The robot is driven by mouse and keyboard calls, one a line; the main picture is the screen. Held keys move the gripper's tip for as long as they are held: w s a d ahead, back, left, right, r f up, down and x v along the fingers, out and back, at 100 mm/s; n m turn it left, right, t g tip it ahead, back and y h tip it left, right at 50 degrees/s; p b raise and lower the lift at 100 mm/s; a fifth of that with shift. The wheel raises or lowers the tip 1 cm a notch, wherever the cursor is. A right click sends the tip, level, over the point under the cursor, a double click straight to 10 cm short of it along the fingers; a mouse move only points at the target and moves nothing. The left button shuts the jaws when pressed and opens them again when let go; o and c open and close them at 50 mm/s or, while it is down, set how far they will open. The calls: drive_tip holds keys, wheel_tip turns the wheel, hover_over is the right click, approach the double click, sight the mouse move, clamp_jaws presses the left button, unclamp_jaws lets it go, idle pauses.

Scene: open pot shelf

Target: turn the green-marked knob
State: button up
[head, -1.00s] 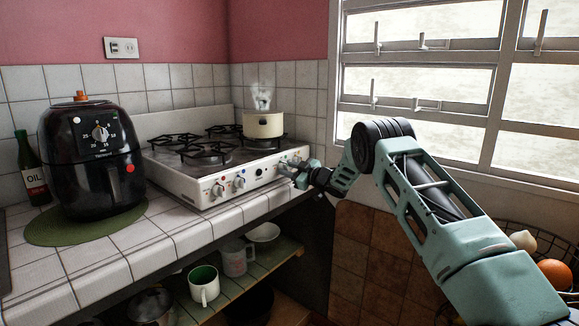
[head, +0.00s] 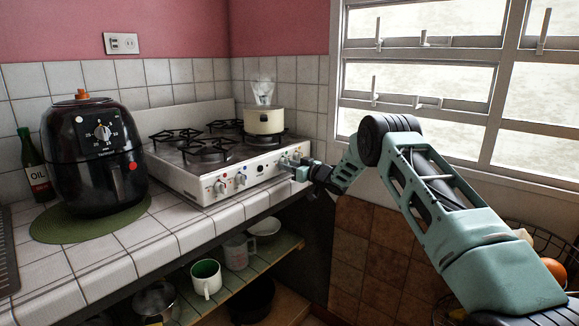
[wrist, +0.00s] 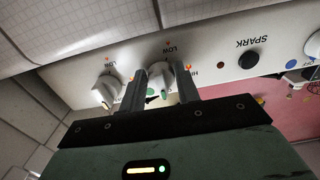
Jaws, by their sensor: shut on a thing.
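The stove (head: 215,188) has a white front panel with several knobs. The green-marked knob (wrist: 159,76) is white, and its green mark shows near its lower edge in the wrist view. My gripper (wrist: 160,86) has one finger on each side of this knob and is shut on it. In the head view my gripper (head: 297,171) is at the right end of the stove front and covers the knob there. How far the knob is turned is hard to read.
Another white knob (wrist: 105,90) is close beside one finger. A black spark button (wrist: 248,60) is on the other side. A steaming pot (head: 263,122) stands on a rear burner. A black air fryer (head: 95,165) and an oil bottle (head: 34,170) stand left.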

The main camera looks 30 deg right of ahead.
drive_tip(key=o, duration=1)
drive_tip(key=b+v, duration=0.2)
drive_tip(key=v, duration=1.5)
drive_tip(key=shift+s+d, duration=0.15)
drive_tip(key=shift+s, duration=0.05)
